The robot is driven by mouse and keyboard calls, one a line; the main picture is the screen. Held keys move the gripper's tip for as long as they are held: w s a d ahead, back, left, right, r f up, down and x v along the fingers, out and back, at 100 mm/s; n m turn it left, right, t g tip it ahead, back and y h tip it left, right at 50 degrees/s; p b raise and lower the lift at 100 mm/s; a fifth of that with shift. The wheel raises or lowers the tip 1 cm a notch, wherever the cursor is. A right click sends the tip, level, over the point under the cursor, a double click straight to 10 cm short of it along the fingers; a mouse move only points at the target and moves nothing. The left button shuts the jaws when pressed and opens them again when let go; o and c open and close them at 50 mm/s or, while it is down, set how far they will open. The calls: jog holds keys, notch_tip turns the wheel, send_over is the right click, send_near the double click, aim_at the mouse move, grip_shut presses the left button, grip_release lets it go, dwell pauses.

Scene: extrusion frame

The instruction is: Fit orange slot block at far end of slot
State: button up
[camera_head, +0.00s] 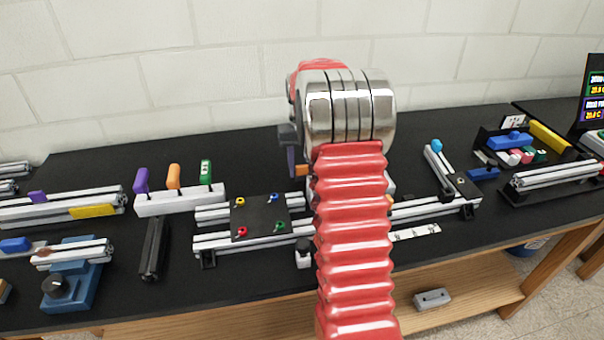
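My red ribbed arm with its silver wrist rises through the middle of the view and hides much of the frame's centre. My gripper (294,162) shows only in part, as a dark piece left of the wrist pointing down. A small orange block (301,170) shows right beside it, above the rear rail; whether the fingers close on it is hidden. The silver slotted extrusion frame (222,243) lies across the table, with its right part (435,207) beyond my arm. A small orange spot also shows at my arm's right edge, too little to identify.
A black plate (260,217) with coloured knobs bridges the left rails. A white rack (180,202) holds purple, orange and green handles. A blue clamp (72,284) stands front left. A cross rail (440,170) with a blue knob and a parts tray (512,148) are at right.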

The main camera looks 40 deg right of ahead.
jog(key=c, duration=0.8)
jog(key=shift+r, duration=0.1)
notch_tip(320, 180, up, 10)
jog(key=shift+f, duration=0.1)
dwell(0.9)
